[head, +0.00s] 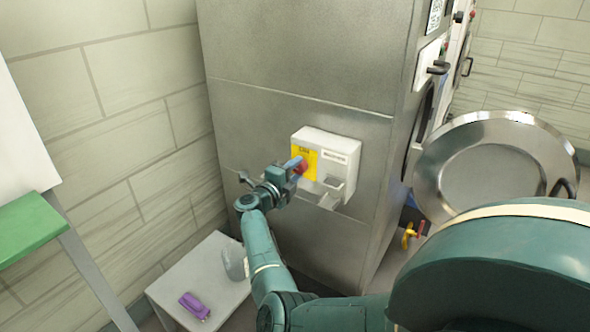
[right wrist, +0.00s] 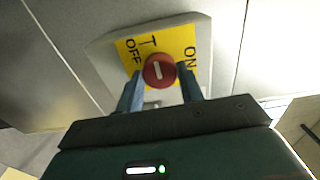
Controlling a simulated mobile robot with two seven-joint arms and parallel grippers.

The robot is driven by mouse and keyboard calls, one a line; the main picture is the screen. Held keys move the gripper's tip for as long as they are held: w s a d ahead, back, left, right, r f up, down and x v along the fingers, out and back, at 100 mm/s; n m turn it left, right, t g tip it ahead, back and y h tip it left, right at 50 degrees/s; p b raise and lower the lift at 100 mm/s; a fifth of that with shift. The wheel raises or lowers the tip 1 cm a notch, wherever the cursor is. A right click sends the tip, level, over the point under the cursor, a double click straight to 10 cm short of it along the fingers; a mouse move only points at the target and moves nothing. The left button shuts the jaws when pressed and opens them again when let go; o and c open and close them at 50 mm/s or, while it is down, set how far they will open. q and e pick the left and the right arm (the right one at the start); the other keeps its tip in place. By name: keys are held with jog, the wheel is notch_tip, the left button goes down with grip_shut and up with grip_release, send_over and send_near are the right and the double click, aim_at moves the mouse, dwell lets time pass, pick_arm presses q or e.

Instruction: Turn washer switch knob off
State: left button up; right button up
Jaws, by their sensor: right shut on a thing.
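The washer switch knob (head: 301,166) is red and sits on a yellow plate (head: 305,152) on a white switch box (head: 333,150). In the right wrist view the knob (right wrist: 158,70) has a white bar on its face. The yellow plate (right wrist: 183,40) there reads OFF on the left and ON on the right. My right gripper (head: 296,167) is at the knob, its blue fingers on either side of it and shut on it. My left gripper is not in view.
The box is on the side of a large steel machine (head: 290,60). A round steel basin (head: 490,165) stands at the right. A low white table (head: 222,262) with a purple object (head: 194,305) is at lower left. A tiled wall (head: 120,90) is close on the left.

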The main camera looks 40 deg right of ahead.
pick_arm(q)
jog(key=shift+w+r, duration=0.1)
pick_arm(e)
jog(key=o, duration=1)
pick_arm(q)
jog(key=p, duration=0.1)
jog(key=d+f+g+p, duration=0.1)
jog(key=p, duration=0.1)
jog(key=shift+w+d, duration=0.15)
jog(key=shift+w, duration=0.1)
pick_arm(e)
jog(key=v, duration=1.3)
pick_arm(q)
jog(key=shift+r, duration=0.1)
pick_arm(e)
jog(key=shift+a, duration=0.1)
